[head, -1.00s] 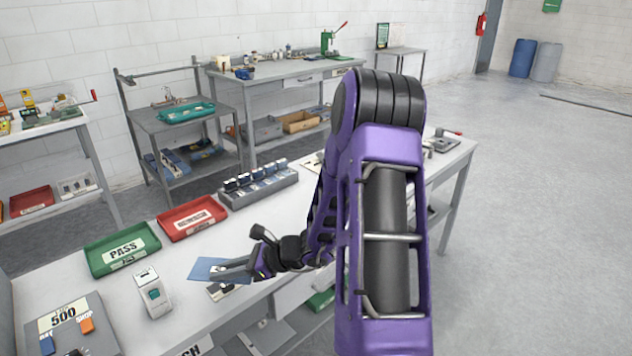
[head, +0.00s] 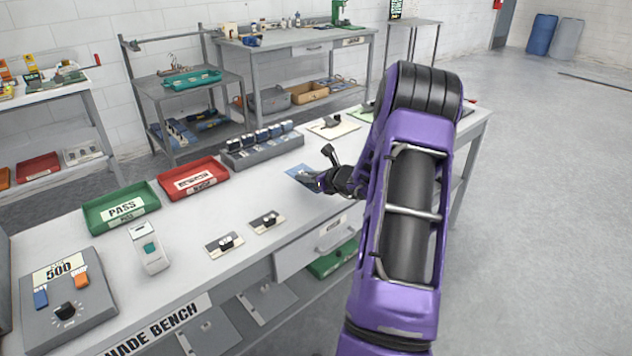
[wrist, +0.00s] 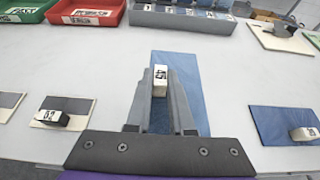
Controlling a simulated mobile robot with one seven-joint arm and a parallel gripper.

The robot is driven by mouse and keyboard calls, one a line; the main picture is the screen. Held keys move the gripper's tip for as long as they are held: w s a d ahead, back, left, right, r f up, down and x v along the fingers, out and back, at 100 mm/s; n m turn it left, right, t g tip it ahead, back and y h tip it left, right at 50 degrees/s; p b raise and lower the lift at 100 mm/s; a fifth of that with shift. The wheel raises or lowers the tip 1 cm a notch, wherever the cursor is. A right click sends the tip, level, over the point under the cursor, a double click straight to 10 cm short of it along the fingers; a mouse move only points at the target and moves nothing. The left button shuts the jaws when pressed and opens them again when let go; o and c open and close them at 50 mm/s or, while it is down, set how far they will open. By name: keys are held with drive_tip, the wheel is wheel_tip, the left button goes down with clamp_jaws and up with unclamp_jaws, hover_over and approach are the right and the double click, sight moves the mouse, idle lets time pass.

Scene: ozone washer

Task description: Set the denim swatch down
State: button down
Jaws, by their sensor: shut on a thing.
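My gripper (head: 312,181) is over the white bench (head: 190,290), in front of the grey rack. In the wrist view its two grey fingers (wrist: 160,88) are shut on the white block marked 45 of the blue denim swatch (wrist: 183,72). The swatch lies flat beneath the fingers and sticks out beyond them. In the head view only a small blue part of the swatch (head: 296,171) shows past my gripper. I cannot tell whether it touches the bench. Another blue swatch (wrist: 270,121) with a white block lies on the bench to the right in the wrist view.
A green PASS tray (head: 121,207), a red tray (head: 193,178) and a grey rack (head: 262,147) line the back. Two small grey cards (head: 224,244) with blocks lie left of my gripper. A board with a clamp (head: 334,127) is beyond it. Bare bench lies around the held swatch.

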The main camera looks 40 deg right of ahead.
sight(306, 199)
drive_tip(key=shift+f+b, duration=0.35)
drive_tip(key=shift+f, duration=2.4)
drive_tip(key=shift+f, duration=0.2)
drive_tip(key=c, duration=0.8)
unclamp_jaws()
drive_tip(key=shift+r, duration=0.1)
drive_tip(key=shift+r, duration=0.3)
drive_tip(key=p+v, duration=0.1)
drive_tip(key=v, duration=1)
drive_tip(key=shift+s, duration=0.45)
